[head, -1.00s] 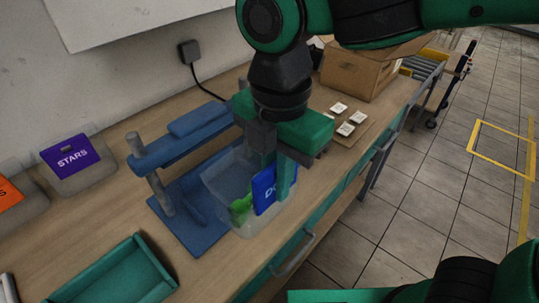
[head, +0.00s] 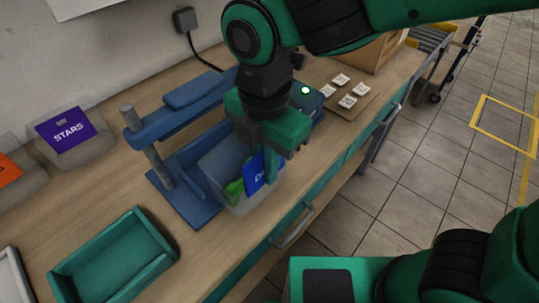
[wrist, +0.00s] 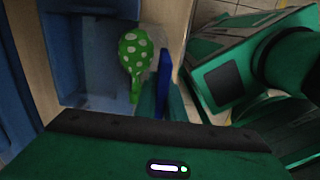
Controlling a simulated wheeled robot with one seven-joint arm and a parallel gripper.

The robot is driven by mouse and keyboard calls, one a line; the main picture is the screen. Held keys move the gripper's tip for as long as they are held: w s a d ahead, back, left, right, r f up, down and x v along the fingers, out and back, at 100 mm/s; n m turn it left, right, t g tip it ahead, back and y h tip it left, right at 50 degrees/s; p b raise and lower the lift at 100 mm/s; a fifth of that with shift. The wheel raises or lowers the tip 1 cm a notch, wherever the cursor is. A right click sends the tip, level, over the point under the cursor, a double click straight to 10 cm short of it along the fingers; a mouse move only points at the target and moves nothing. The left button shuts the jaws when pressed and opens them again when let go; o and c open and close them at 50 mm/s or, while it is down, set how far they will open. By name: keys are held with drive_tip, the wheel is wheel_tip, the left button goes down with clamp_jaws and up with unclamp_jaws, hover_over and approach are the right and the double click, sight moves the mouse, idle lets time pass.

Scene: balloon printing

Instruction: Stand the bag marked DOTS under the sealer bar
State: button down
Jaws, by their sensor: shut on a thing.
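The DOTS bag (head: 222,165) is a clear pouch with a blue label and a green balloon inside. The white-dotted balloon (wrist: 133,50) and the label's edge (wrist: 162,80) show in the wrist view. My gripper (head: 272,162) is shut on the label side of the bag and holds it roughly upright. The blue sealer bar (head: 170,118) runs on a post to the left and behind. The bag is on the near right side of the sealer's blue base (head: 190,205), in front of the bar. I cannot tell whether its bottom touches anything.
The STARS bag (head: 65,130) lies at left, with an orange-labelled bag (head: 8,170) beside it. A teal tray (head: 115,265) sits at the front left. White tiles on a board (head: 345,98) and a cardboard box (head: 370,55) are at right. The wall is close behind.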

sight(234, 146)
drive_tip(key=shift+w+a+f, duration=0.15)
drive_tip(key=shift+w+a, duration=1.25)
drive_tip(key=shift+a, duration=0.3)
drive_tip(key=shift+w+a+f, duration=0.15)
drive_tip(key=shift+w+a, duration=1.25)
drive_tip(key=shift+a, duration=0.25)
drive_tip(key=c, duration=1.8)
unclamp_jaws()
drive_tip(key=shift+o, duration=0.2)
drive_tip(key=shift+s+d+r, duration=0.35)
drive_tip(key=shift+d+r, duration=0.05)
drive_tip(key=shift+r, duration=0.75)
drive_tip(key=shift+s+d+r, duration=0.3)
drive_tip(key=shift+d+r, duration=0.05)
drive_tip(key=shift+r, duration=0.85)
drive_tip(key=shift+s+d+r, duration=0.35)
drive_tip(key=shift+d+r, duration=0.05)
drive_tip(key=shift+r, duration=0.75)
